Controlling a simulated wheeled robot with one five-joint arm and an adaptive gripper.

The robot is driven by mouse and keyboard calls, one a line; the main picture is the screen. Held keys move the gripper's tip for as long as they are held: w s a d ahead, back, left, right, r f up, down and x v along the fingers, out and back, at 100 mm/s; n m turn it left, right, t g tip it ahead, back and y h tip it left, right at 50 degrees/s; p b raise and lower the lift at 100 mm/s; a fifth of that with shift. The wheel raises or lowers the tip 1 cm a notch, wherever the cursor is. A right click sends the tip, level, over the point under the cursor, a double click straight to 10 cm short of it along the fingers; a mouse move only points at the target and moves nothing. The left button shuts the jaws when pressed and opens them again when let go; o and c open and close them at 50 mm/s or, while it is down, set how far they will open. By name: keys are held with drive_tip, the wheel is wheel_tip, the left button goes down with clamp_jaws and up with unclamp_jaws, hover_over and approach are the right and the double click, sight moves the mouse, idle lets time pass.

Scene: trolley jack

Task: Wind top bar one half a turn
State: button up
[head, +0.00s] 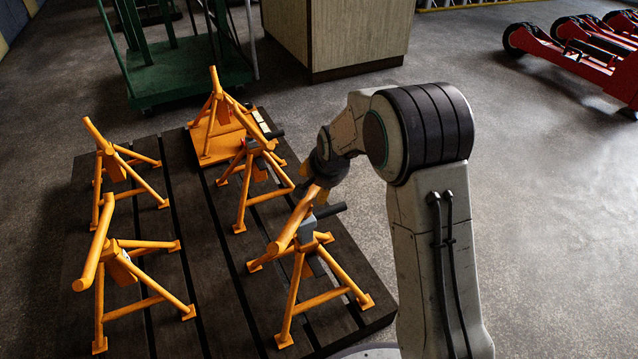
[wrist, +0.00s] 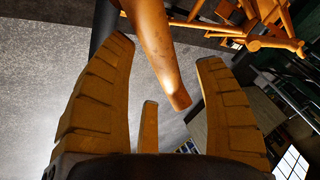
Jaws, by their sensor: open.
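An orange top bar (head: 291,226) lies tilted across the front right orange stand (head: 297,290). A grey block with a dark handle (head: 328,211) sits beside this bar. My gripper (head: 316,188) is at the bar's far end and partly covers it. In the wrist view my gripper (wrist: 165,62) is open, with yellow ridged fingers either side of the orange bar (wrist: 157,50). The bar's rounded end reaches down between the fingers, and I see gaps on both sides. Whether any finger touches it, I cannot tell. Several other orange stands, such as the front left one (head: 119,265), have similar bars.
The stands are on a dark slatted platform (head: 222,310). A green trolley (head: 185,72) and a wooden cabinet (head: 345,35) stand behind. Red jacks (head: 575,55) are at the far right. The grey floor (head: 560,220) on the right is clear.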

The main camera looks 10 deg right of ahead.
drive_tip(key=v, duration=0.9)
drive_tip(key=shift+s+r, duration=0.15)
drive_tip(key=shift+r, duration=0.05)
